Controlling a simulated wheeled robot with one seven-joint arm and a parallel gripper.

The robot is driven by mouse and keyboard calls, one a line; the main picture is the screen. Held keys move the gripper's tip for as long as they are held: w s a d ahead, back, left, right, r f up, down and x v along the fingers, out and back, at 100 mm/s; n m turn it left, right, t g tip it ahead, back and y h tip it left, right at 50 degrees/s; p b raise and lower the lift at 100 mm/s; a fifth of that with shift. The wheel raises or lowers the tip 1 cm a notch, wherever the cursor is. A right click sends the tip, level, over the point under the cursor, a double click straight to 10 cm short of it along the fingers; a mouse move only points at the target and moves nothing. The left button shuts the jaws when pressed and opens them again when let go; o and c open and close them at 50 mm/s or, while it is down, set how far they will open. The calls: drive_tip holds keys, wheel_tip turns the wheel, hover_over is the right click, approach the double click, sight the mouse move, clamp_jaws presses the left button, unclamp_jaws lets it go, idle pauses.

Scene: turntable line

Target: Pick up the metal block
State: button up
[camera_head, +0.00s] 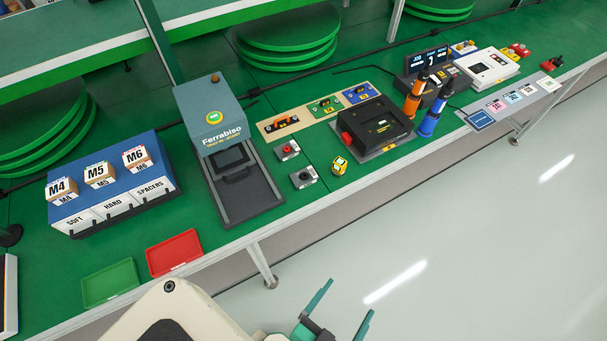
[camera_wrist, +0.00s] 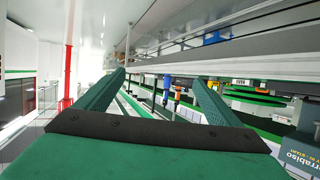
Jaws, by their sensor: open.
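I cannot tell for certain which thing is the metal block. A small grey block with a dark round top (camera_head: 303,178) sits on the green bench, right of the grey Ferrabiso machine (camera_head: 213,115). A similar grey block with a red top (camera_head: 288,150) sits just behind it. My gripper (camera_head: 348,302) is open and empty, out over the pale floor in front of the bench. It is well apart from both blocks. In the wrist view its two green fingers (camera_wrist: 158,82) are spread with nothing between them, and neither block can be made out.
A yellow item (camera_head: 340,166) lies right of the grey blocks, near the black device (camera_head: 375,125). Orange (camera_head: 413,100) and blue (camera_head: 433,118) upright tools stand farther right. Red (camera_head: 173,252) and green (camera_head: 110,283) trays lie at the front left. The floor is clear.

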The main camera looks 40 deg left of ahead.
drive_tip(key=w+a+f+n+g+y, duration=0.1)
drive_tip(key=w+a+f+y, duration=0.15)
drive_tip(key=w, duration=0.25)
drive_tip(key=n+g+y, duration=0.7)
drive_tip(key=n+y, duration=0.3)
drive_tip(key=n, duration=0.2)
approach(306, 178)
drive_tip(key=a, duration=0.1)
drive_tip(key=w+a, duration=0.1)
drive_tip(key=a, duration=0.1)
drive_tip(key=shift+w+a+f+g+h, duration=0.15)
drive_tip(key=shift+a+g+h, duration=0.05)
drive_tip(key=shift+g+h, duration=0.1)
drive_tip(key=shift+f+x, duration=0.2)
drive_tip(key=shift+x, duration=2.7)
drive_tip(key=shift+d, duration=0.15)
drive_tip(key=c, duration=1.3)
